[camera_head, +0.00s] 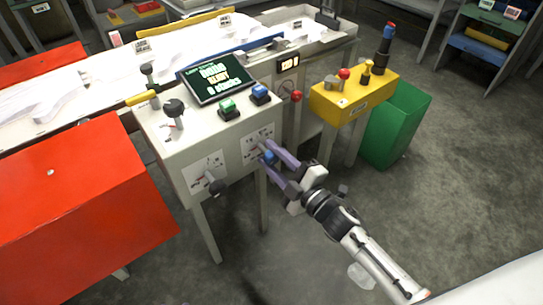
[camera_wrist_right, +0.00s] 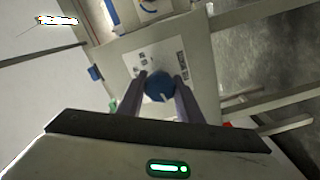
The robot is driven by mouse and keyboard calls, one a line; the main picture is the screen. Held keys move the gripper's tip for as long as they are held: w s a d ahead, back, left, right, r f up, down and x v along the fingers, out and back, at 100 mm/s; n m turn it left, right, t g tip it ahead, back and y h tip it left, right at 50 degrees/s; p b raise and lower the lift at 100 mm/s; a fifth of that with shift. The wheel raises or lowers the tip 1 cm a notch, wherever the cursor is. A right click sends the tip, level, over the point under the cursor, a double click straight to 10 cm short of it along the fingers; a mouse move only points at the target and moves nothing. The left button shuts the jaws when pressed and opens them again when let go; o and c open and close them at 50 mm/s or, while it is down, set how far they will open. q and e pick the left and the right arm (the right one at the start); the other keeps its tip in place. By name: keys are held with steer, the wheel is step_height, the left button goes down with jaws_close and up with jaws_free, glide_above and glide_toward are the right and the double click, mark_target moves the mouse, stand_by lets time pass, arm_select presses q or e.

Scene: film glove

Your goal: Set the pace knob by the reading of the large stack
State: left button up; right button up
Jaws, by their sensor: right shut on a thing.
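The blue pace knob (camera_head: 268,157) sits on the right dial plate (camera_head: 257,143) on the front of the white console. My right gripper (camera_head: 270,160) reaches in from the lower right with its purple fingers closed around the knob. In the right wrist view the knob (camera_wrist_right: 159,87) is between the two fingers (camera_wrist_right: 162,90), and a light pointer mark shows on its lower right edge. The dial's printed marks are too small to read. A screen (camera_head: 216,77) on the console top shows text ending in what looks like "stacks". My left gripper is not in view.
A second dial plate with a black lever (camera_head: 216,186) is left on the same front. Green (camera_head: 228,109) and blue (camera_head: 260,94) buttons sit on top. A red box (camera_head: 75,195), a yellow stand (camera_head: 352,98) and a green bin (camera_head: 397,125) flank the console. The floor in front is clear.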

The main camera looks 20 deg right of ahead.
stand_by(0.4)
steer(key=o, duration=1)
steer(key=shift+o, duration=0.2)
steer(key=shift+s, duration=0.1)
steer(key=p+v, duration=0.1)
steer(key=v, duration=0.9)
